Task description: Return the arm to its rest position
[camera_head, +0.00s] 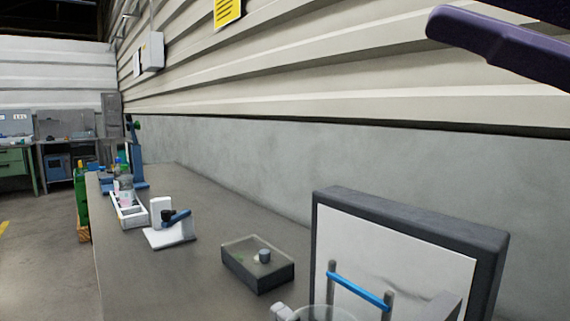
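Neither of my grippers can be made out in the head view. A dark purple, rounded bar (490,42) reaches in from the upper right edge, high in front of the wall. I cannot tell whether it is part of my arm. No gripper fingers show on it.
A grey bench (140,275) runs along the wall. Close by stands a dark-framed box (410,225) with a white panel, and a blue bar (358,290) between grey posts. Farther along are a low grey box (258,265), a white-and-blue device (171,228) and a white tray (130,219) with bottles.

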